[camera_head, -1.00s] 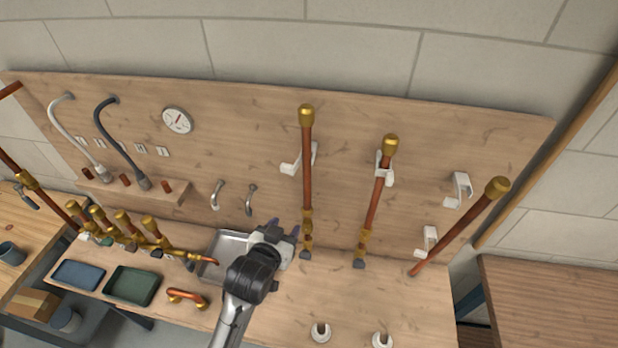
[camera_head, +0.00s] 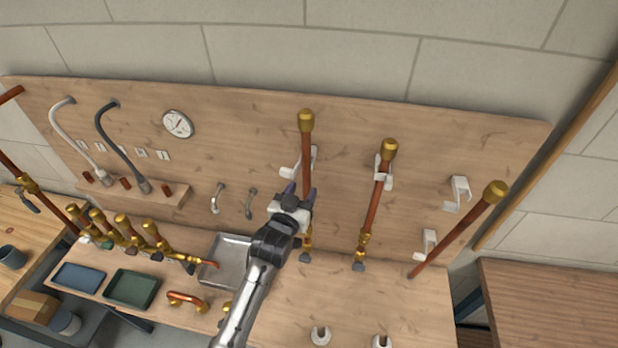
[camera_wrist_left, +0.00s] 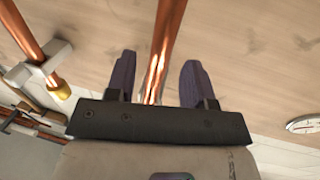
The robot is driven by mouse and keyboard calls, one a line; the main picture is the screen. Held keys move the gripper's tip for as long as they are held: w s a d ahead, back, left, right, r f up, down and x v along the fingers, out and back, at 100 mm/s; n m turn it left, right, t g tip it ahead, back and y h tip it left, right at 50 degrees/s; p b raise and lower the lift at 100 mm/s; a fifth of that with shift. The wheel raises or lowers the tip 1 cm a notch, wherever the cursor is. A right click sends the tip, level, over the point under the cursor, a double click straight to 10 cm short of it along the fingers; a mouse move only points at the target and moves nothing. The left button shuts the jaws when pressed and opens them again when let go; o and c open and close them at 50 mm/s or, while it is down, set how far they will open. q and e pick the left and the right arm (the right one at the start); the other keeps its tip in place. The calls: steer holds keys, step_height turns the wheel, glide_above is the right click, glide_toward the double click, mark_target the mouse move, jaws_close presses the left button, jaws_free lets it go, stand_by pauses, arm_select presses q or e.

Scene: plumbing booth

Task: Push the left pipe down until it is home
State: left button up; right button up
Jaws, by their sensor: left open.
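The left pipe (camera_head: 306,155) is a copper tube standing upright against the wooden back board, with a brass cap on top and brass fittings near its foot. My left gripper (camera_head: 299,190) is at the middle of this pipe, below the white clip. In the left wrist view the pipe (camera_wrist_left: 166,40) runs between the two dark, spread fingers of the open gripper (camera_wrist_left: 155,78). A gap shows on each side of it. The gripper hides part of the pipe's lower length in the head view. My right gripper is not in view.
A middle pipe (camera_head: 374,200) stands in a white clip and a right pipe (camera_head: 455,235) leans to the right. A metal tray (camera_head: 232,255) lies behind my left arm. Several brass-fitted pipes (camera_head: 130,230) stand at left. The bench front right of my arm is mostly clear.

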mark_target(305, 186)
arm_select(q)
steer(key=shift+x, duration=2.65)
steer(key=shift+c, duration=0.5)
jaws_close()
steer(key=shift+a, duration=0.1)
